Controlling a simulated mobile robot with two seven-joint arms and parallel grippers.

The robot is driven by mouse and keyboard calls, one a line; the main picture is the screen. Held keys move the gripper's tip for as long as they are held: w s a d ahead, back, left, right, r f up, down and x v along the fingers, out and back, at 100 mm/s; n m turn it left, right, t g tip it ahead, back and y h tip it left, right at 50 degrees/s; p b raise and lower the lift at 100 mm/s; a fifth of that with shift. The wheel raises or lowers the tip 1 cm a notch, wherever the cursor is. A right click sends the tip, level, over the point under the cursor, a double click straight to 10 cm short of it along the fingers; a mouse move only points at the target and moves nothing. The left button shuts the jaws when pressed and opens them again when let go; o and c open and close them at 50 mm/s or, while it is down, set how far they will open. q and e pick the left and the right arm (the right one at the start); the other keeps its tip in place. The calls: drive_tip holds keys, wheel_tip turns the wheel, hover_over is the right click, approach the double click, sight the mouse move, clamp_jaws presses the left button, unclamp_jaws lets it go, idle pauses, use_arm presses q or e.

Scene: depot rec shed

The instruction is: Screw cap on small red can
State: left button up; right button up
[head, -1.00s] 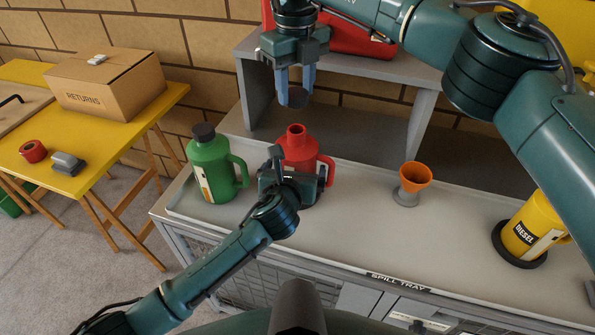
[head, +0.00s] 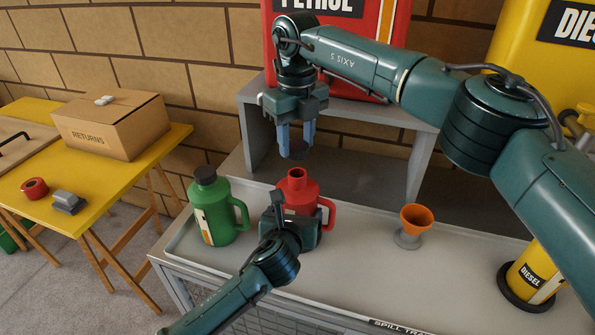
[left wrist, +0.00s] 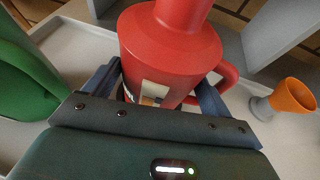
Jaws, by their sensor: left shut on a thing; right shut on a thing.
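The small red can (head: 299,187) stands upright on the grey spill tray, its neck open at the top. It fills the middle of the left wrist view (left wrist: 172,50). My left gripper (head: 291,226) is shut around the can's body from the front, one finger on each side. My right gripper (head: 297,140) points down above and close to the can's neck. It is shut on a dark round cap (head: 294,154), held apart from the neck. The can's lower front is hidden by my left gripper.
A green can (head: 214,212) with a dark cap stands left of the red can. An orange funnel (head: 414,220) and a yellow diesel can (head: 530,277) stand to the right. A grey shelf (head: 421,150) rises behind, bearing a large red petrol container (head: 390,40).

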sight(297, 159)
drive_tip(key=shift+f, duration=1.65)
drive_tip(key=shift+f, duration=0.85)
drive_tip(key=shift+f, duration=0.55)
